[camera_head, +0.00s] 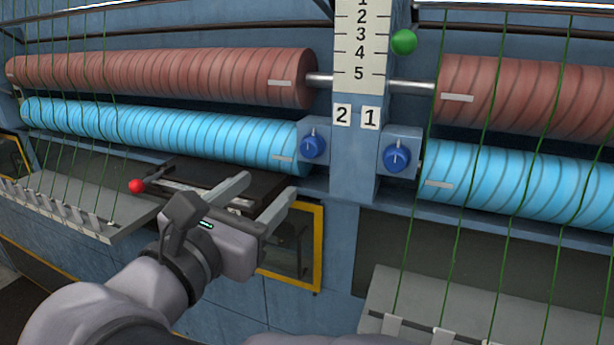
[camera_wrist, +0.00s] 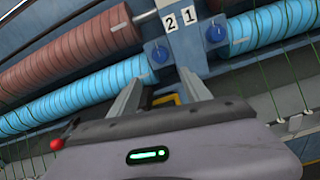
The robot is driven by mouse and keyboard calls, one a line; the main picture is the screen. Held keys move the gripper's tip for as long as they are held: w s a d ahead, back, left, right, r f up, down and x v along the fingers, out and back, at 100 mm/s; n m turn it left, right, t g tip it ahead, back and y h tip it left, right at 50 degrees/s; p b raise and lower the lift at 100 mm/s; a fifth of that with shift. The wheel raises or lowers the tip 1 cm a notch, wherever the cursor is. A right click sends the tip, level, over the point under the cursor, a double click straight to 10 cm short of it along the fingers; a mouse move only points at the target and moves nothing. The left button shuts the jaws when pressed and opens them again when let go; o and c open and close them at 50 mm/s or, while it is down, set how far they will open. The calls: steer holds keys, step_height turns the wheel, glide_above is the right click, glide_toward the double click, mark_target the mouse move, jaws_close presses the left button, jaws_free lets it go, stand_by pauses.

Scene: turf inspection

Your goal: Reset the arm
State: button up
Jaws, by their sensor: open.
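My gripper (camera_head: 262,198) is in front of the blue machine, left of the central post, with its two grey fingers spread apart and nothing between them. Its fingers (camera_wrist: 160,97) also show in the wrist view, pointing at the machine below the two blue knobs. My arm reaches in from the bottom left of the head view.
Two blue knobs (camera_head: 312,146) (camera_head: 397,154) flank the post (camera_head: 352,180) marked 2 and 1. A red ball-ended lever (camera_head: 136,186) is left of my gripper. Red rollers (camera_head: 170,78), light-blue rollers (camera_head: 170,132) and green cords (camera_head: 490,90) span the machine. A green ball (camera_head: 404,41) is beside the scale.

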steer(key=shift+s+a, duration=0.1)
steer(key=shift+s, duration=0.4)
